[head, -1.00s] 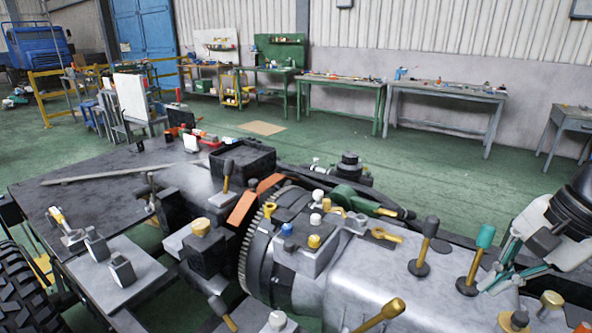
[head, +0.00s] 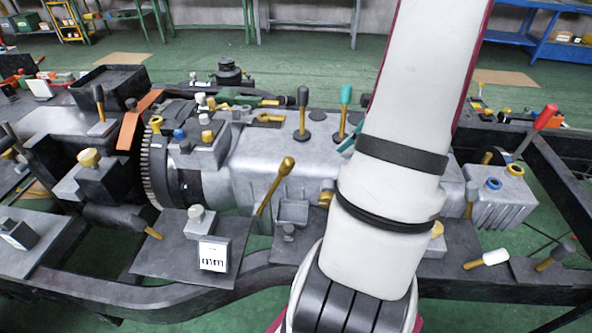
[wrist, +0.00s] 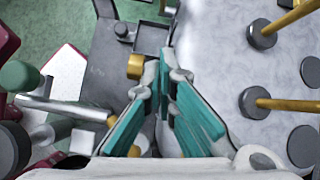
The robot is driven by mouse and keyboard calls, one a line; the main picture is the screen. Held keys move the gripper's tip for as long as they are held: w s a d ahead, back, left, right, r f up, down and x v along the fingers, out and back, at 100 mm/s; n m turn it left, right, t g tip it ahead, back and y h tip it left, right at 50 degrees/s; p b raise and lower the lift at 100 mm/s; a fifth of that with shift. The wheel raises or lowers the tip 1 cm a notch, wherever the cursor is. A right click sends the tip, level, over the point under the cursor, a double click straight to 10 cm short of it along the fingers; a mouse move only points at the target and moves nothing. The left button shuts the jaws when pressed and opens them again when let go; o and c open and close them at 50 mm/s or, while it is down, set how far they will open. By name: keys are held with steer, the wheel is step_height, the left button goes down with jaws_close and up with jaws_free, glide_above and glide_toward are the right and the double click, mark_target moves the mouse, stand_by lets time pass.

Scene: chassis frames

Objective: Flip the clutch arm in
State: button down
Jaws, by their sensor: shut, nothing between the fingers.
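No part is labelled as the clutch arm. A likely one is the slanted gold lever (head: 275,185) with a round end, on the near side of the grey gearbox (head: 258,150), just right of the toothed ring (head: 152,165). My gripper (wrist: 166,58) has teal-padded fingers that are closed together and empty. In the wrist view it is over the near side of the housing, with a short gold cylinder (wrist: 135,66) just left of the fingertips. I cannot tell whether they touch. In the head view my own arm hides most of the gripper.
Upright levers with a black knob (head: 303,97) and a teal knob (head: 345,95) stand on the housing. A printed white block (head: 213,255) is on the front plate. A red-handled lever (head: 545,117) is at right.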

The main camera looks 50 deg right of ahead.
steer(key=w+a+f, duration=0.6)
steer(key=w, duration=0.1)
steer(key=shift+w, duration=0.4)
stand_by(0.3)
steer(key=shift+f, duration=0.1)
steer(key=shift+w+a, duration=0.1)
